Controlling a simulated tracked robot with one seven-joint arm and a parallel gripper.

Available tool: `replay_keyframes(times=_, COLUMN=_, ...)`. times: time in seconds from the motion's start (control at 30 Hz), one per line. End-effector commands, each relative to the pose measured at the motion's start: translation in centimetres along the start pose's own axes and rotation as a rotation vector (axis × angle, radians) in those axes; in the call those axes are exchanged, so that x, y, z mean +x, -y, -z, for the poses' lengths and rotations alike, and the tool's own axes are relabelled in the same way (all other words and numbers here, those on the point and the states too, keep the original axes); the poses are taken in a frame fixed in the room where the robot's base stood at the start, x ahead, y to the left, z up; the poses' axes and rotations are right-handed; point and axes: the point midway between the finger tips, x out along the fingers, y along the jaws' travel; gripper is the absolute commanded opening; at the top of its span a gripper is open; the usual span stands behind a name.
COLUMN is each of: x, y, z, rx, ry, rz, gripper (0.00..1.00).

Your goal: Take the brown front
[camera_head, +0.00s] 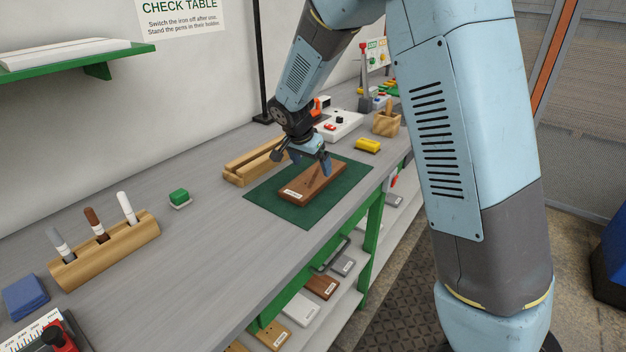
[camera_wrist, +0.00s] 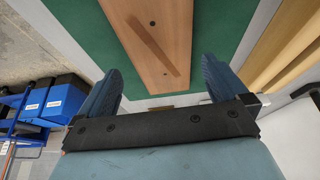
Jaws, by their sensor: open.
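A brown front (camera_head: 300,190) lies flat on a green mat (camera_head: 262,204) on the bench, with a white label at its near end. My gripper (camera_head: 303,163) is above the front's far part, pointing down. In the wrist view my gripper (camera_wrist: 161,68) has its fingers wide apart with nothing between them, and the front lies beyond the fingertips. Another brown board (camera_head: 321,286) with a label lies on the lower shelf.
A wooden rack (camera_head: 250,166) stands close behind the mat. A yellow block (camera_head: 368,145), a wooden pot (camera_head: 386,124) and a white box (camera_head: 340,126) are farther along. The bench between is clear.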

Motion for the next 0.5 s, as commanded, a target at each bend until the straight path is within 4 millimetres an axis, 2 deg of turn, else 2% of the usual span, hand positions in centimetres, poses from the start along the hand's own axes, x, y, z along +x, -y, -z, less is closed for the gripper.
replay_keyframes(times=0.3, x=4.1, y=0.1, z=-0.5, rx=-0.001, ry=0.0, rz=-0.003, gripper=1.0)
replay_keyframes(times=0.5, x=4.5, y=0.2, z=-0.6, rx=-0.001, ry=0.0, rz=-0.001, gripper=1.0)
